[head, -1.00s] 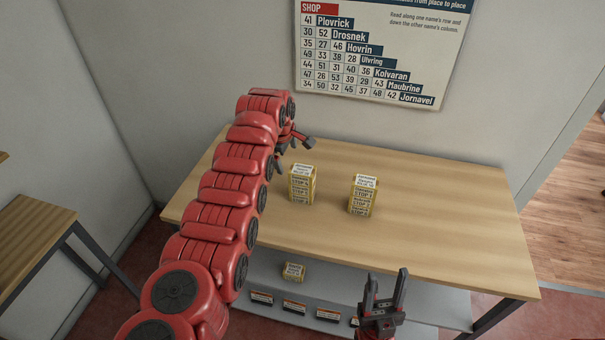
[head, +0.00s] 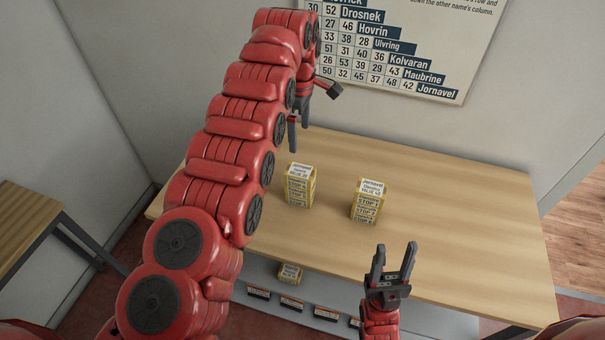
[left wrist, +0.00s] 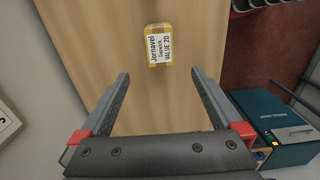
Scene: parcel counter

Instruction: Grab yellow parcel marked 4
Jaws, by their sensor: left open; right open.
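Two yellow parcels stand upright on the wooden table in the head view. The left parcel (head: 300,186) has a white top label and several STOP lines on its side; the upper line looks like STOP 4, but the print is small. The right parcel (head: 369,202) has a side line reading STOP 1. My left gripper (head: 314,110) is open and empty, above the table behind the left parcel. In the left wrist view a yellow parcel (left wrist: 159,45) labelled Jornavel, VALUE 20 lies beyond the open fingertips, untouched. My right gripper (head: 393,264) is open and empty by the table's front edge.
A third small yellow parcel (head: 290,272) sits on the shelf under the table (head: 450,220). A name chart (head: 400,50) hangs on the wall. A teal machine (left wrist: 275,125) shows in the left wrist view. The table's right half is clear.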

